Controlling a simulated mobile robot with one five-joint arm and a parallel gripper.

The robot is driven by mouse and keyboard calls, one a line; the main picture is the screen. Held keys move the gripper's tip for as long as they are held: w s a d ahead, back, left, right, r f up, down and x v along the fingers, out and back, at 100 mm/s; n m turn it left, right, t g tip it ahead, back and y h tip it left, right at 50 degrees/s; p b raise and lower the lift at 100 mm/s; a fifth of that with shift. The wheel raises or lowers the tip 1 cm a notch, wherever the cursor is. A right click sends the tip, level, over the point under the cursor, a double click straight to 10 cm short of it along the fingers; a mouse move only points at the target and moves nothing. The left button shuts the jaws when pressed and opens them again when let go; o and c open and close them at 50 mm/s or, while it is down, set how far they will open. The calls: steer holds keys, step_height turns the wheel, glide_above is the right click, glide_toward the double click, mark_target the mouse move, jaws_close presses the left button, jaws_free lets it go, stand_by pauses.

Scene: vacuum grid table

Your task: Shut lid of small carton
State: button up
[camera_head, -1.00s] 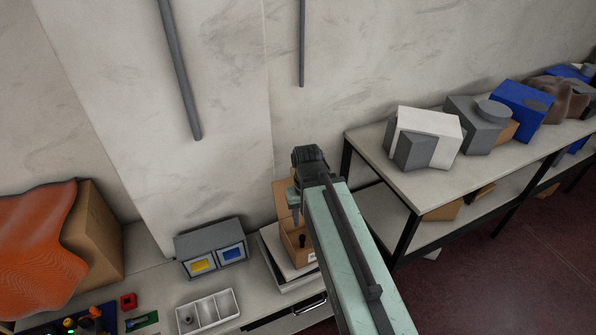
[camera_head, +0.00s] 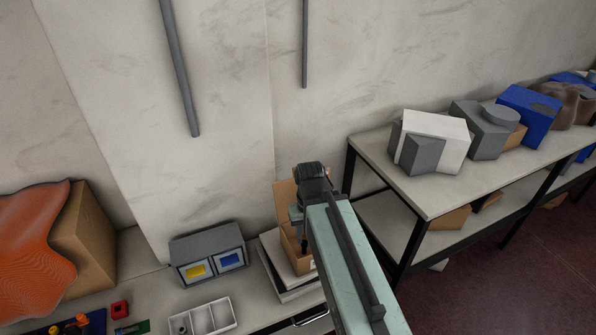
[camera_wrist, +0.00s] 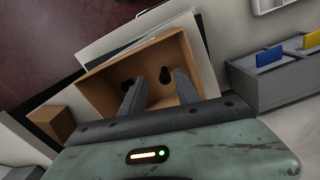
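The small carton (camera_head: 290,243) is a brown open-topped box on the table. Its lid (camera_head: 284,196) stands raised at the back, partly hidden by my arm. Whether the fingers touch the carton cannot be told. In the head view my wrist is beside the raised lid, and the fingertips are hard to make out.
Flat white and dark pieces (camera_head: 270,256) lie under the carton. A grey bin unit (camera_head: 207,250) with yellow and blue cards and a white divided tray (camera_head: 203,318) stand left. A loaded shelf (camera_head: 400,178) is right. The wall is close behind.

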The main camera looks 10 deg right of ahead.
steer(key=r+p, duration=0.8)
steer(key=shift+w+r, duration=0.2)
steer(key=shift+w, duration=0.2)
jaws_close()
steer(key=w+r+n+p, duration=0.2)
steer(key=w+r+p, duration=1.5)
steer(key=w, duration=0.2)
step_height(320, 180, down, 11)
steer(key=b, duration=1.1)
steer(key=shift+t, duration=0.4)
steer(key=s, duration=0.1)
steer(key=s+d+r+p, duration=0.1)
steer(key=s+r+p, duration=0.1)
steer(key=shift+s+d, duration=0.15)
steer(key=shift+d, duration=0.1)
